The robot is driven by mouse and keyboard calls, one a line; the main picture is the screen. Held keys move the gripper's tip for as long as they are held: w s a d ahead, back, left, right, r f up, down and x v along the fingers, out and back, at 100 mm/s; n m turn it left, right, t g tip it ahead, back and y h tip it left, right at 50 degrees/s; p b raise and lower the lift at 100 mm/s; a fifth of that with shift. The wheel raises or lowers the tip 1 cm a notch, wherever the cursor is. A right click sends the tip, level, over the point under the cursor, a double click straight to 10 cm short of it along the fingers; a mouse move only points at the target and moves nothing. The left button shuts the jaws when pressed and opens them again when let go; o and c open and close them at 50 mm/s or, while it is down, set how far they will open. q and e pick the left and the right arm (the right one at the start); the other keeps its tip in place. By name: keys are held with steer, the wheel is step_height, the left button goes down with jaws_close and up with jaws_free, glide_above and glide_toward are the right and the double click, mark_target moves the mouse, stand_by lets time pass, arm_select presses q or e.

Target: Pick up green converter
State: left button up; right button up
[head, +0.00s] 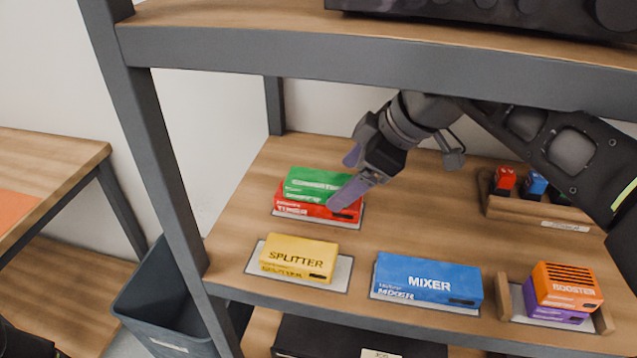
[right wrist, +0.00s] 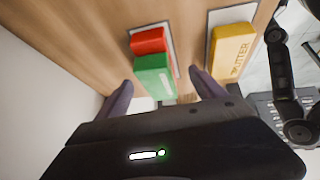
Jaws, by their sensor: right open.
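The green converter (head: 314,184) is a small green box lying on top of a red box (head: 318,209) at the back left of the shelf. The red box rests on a pale mat. In the right wrist view the green converter (right wrist: 155,76) lies between the lines of my fingers, nearer the left one. My right gripper (head: 349,177) is open at the right side of the green converter, its near finger overlapping the box's right end in the head view. I cannot tell whether it touches. Nothing is held. My left gripper is not seen.
A yellow splitter (head: 298,257), a blue mixer (head: 428,280) and an orange booster (head: 567,285) on a purple box line the shelf front. A wooden rack (head: 535,210) stands back right. The upper shelf edge (head: 380,60) passes above my right arm. A grey post (head: 150,150) stands left.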

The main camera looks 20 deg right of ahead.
mark_target(322, 181)
steer(key=shift+w+a, duration=0.1)
steer(key=shift+w+a, duration=0.15)
steer(key=shift+w, duration=0.05)
steer(key=shift+w+a+p, duration=0.3)
steer(key=shift+w+a, duration=0.45)
steer(key=shift+w, duration=0.2)
steer(key=shift+x, duration=1.5)
steer(key=c, duration=1.6)
